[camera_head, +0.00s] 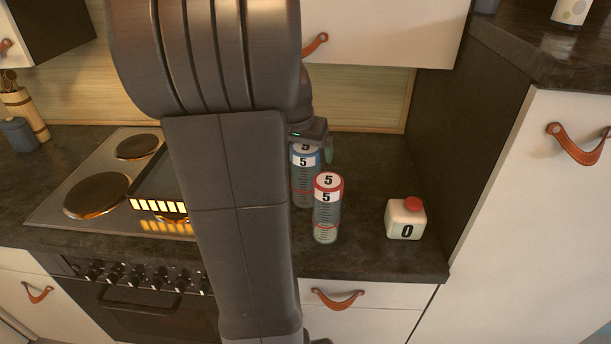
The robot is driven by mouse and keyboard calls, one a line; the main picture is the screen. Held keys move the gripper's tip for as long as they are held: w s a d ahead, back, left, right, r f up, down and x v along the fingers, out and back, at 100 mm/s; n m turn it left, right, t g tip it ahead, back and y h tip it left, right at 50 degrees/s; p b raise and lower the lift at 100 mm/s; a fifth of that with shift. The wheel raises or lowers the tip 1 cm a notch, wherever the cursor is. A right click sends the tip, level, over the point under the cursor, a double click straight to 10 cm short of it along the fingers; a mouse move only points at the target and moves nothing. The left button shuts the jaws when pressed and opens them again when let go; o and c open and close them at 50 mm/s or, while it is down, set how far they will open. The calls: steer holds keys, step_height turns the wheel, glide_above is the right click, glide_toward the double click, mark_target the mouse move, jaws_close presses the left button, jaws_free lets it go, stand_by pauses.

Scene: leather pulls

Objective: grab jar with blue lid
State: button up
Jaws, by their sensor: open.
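The jar with the blue lid (306,178) stands upright on the dark counter, right of my arm. It is clear with a white label reading 5, and my arm hides part of its left side. My gripper (314,141) is open at the jar's top; one finger shows at the right of the lid, and the other is hidden. I cannot tell whether the fingers touch the jar.
A similar jar with a red lid (327,212) stands just in front and to the right, close to the blue-lidded jar. A white bottle with a red cap (405,219) stands further right. A stovetop (75,205) lies left. A dark cabinet side (440,130) bounds the right.

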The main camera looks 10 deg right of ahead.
steer(key=shift+x, duration=1.1)
steer(key=c, duration=2)
